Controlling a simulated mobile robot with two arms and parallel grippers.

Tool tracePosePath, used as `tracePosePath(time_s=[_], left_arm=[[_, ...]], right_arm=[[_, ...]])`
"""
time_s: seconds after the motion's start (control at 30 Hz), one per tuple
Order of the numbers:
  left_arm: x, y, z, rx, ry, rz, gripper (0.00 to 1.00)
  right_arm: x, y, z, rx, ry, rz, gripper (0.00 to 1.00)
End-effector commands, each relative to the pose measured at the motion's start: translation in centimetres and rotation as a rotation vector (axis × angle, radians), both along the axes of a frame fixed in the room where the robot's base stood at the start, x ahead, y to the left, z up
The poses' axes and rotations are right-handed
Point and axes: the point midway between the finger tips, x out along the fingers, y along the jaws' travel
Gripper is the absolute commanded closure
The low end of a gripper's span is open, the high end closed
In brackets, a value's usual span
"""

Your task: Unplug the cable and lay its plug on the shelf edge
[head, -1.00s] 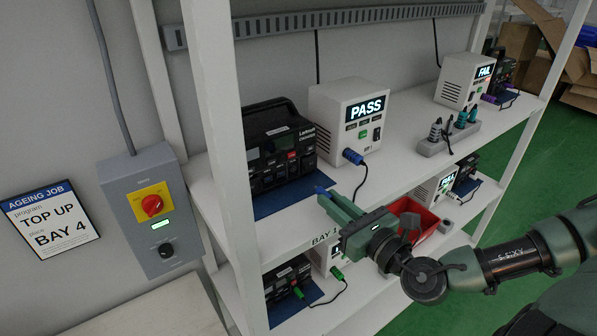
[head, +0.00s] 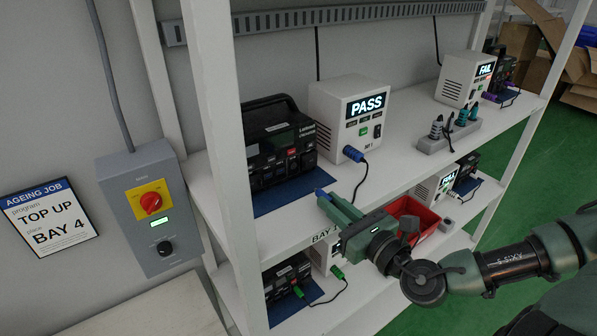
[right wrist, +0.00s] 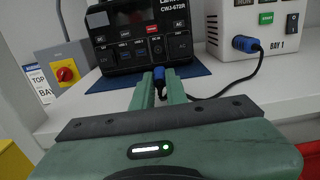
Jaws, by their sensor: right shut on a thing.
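The black power station (head: 278,143) stands on a blue mat (head: 292,195) on the upper shelf. My right gripper (head: 327,197) is in front of it, over the shelf's front edge (head: 290,247), shut on the blue plug (right wrist: 159,82). In the right wrist view the plug is between the fingertips, just below the station's row of sockets and apparently clear of them. A black cable (right wrist: 228,84) runs from the white tester (head: 350,112), which shows PASS, towards the gripper. The cable's other blue connector (head: 353,155) is in the tester. My left gripper is not in view.
Shelf posts (head: 215,130) stand left of the station. A power strip (head: 448,134) with several plugs and a tester showing FAIL (head: 464,80) are farther right. A red bin (head: 412,215) is on the lower shelf. Bare shelf lies right of the mat.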

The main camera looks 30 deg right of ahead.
Motion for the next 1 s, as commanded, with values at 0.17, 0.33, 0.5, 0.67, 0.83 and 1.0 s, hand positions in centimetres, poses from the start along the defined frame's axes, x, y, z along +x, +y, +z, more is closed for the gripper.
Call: tracePosePath(time_s=[0.17, 0.33, 0.5, 0.67, 0.83, 1.0], left_arm=[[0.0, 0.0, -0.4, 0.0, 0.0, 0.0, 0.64], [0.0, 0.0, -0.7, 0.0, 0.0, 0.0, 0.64], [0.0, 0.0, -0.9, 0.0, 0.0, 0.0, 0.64], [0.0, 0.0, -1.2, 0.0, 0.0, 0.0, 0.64], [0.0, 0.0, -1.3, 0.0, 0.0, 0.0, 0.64], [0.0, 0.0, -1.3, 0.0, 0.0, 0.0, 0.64]], right_arm=[[0.0, 0.0, -0.5, 0.0, 0.0, 0.0, 1.0], [0.0, 0.0, -1.0, 0.0, 0.001, 0.0, 1.0], [0.0, 0.0, -1.4, 0.0, 0.001, 0.001, 1.0], [0.0, 0.0, -1.8, 0.0, 0.0, 0.001, 1.0], [0.0, 0.0, -2.0, 0.0, 0.0, 0.001, 0.72], [0.0, 0.0, -2.0, 0.0, 0.001, 0.001, 0.61]])
